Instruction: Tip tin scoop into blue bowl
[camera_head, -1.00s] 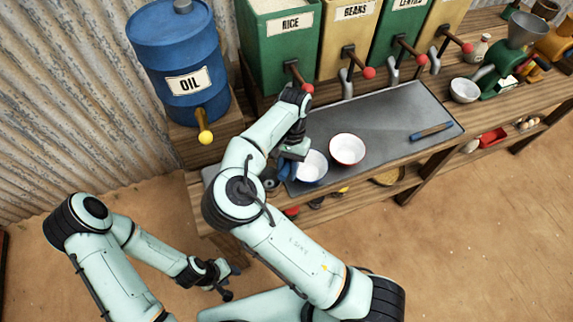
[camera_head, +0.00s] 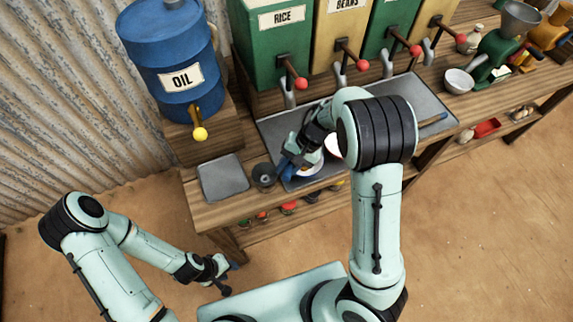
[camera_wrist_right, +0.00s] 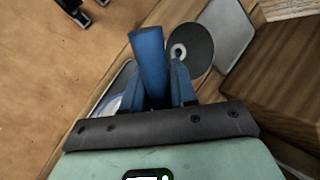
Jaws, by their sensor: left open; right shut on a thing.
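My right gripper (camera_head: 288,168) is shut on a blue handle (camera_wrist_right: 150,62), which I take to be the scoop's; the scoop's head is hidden. The blue-rimmed white bowl (camera_head: 312,171) is on the counter, just right of my right gripper and partly covered by it. A part of this bowl (camera_wrist_right: 112,105) shows left of the fingers in the right wrist view. I cannot tell whether the scoop touches the bowl or what either holds. My left gripper (camera_head: 228,280) is open and low at the left, away from the counter.
A red-rimmed bowl (camera_head: 332,148) is mostly hidden behind my right arm. A dark round object (camera_head: 264,175) and a grey plate (camera_head: 222,178) are at the counter's left end. An oil drum (camera_head: 172,60) and dispensers with red-knobbed levers (camera_head: 272,45) stand behind.

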